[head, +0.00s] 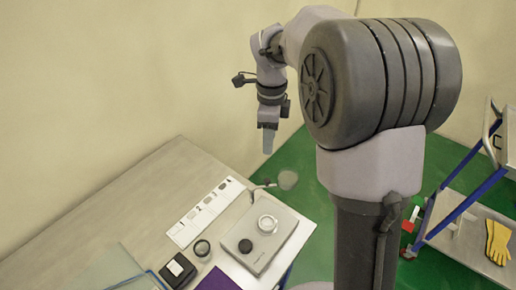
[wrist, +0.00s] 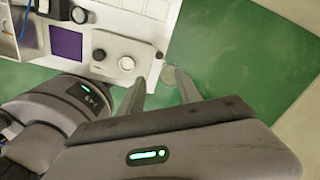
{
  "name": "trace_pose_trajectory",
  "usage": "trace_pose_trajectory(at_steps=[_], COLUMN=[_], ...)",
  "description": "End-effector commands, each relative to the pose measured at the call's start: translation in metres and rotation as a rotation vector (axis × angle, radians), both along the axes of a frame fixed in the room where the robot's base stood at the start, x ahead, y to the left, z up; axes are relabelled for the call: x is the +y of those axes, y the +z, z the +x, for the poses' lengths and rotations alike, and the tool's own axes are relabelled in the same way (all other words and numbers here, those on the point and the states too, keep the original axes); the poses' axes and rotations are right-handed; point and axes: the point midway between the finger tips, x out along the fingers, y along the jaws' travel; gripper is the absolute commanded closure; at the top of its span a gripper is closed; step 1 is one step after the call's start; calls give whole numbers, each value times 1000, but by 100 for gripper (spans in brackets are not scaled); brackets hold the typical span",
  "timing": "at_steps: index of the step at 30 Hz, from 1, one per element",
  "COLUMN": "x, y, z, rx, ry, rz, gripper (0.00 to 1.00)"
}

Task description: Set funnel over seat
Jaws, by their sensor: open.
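A light grey device (head: 285,243) stands near the right end of the bench, with a black knob (head: 245,246) on top. A pale, round, ring-like piece (head: 267,223) is on the device beside the knob; it also shows in the wrist view (wrist: 126,63). I cannot tell whether this ring is the seat, the funnel, or both. No other clear funnel shape shows. My gripper (head: 267,150) hangs above and beyond the far edge of the bench. In the wrist view its two fingers (wrist: 161,82) are apart, with nothing seen held between them.
A white numbered strip (head: 205,212) with grey discs, a black round piece (head: 202,248), a black box (head: 178,270) and a purple mat (head: 218,281) lie on the bench. A round greyish patch (head: 287,180) shows against the green floor. A cart with yellow gloves (head: 498,243) stands right.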

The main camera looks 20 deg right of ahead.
Motion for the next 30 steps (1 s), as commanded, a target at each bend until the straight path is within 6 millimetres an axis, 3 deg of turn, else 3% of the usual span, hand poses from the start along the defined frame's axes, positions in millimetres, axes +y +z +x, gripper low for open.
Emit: trace_pose_trajectory(at_steps=[9,15,21,29,30], x=[1,1,1,1,1], y=[-97,-146,-165,-166,-166], z=[-2,-2,-1,-1,-1], rx=[4,1,0,-2,-2], ry=[4,5,5,5,5], rz=[2,2,1,1,1], gripper=[59,59,59,59,67])
